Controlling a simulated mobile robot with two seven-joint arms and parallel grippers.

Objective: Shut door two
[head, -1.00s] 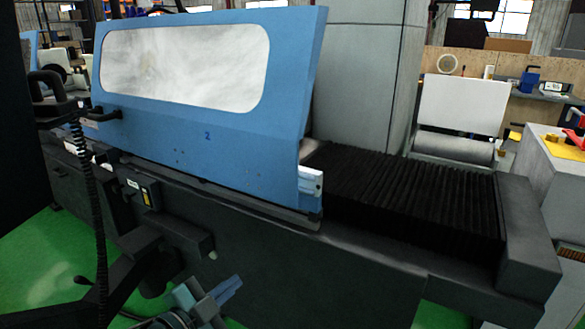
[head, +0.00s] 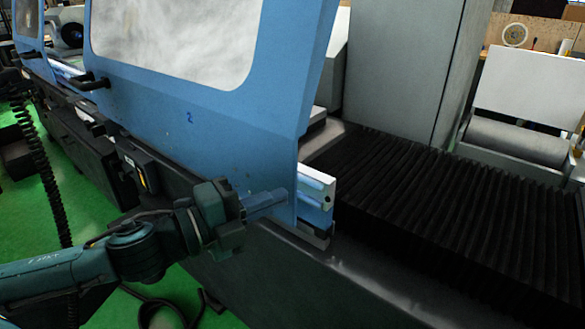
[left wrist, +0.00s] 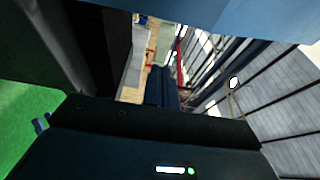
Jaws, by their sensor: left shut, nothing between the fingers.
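Door two (head: 190,105) is the blue panel marked "2", with a pale window and a black handle (head: 90,82) at its left. It stands at the right end of its rail (head: 318,190), whose pale end sticks out past the door's right edge. My left gripper (head: 284,196) is shut and empty, with its blue fingers in front of the door's lower right corner. I cannot tell whether they touch it. In the left wrist view the fingers (left wrist: 161,88) are together, and a blue surface (left wrist: 230,15) passes above them. My right gripper is not in view.
Another blue door (head: 28,25) stands farther left, with a gap between the two. Black ribbed bellows (head: 430,195) cover the bed to the right. A grey column (head: 410,70) rises behind. A coiled cable (head: 45,175) hangs at left over green floor.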

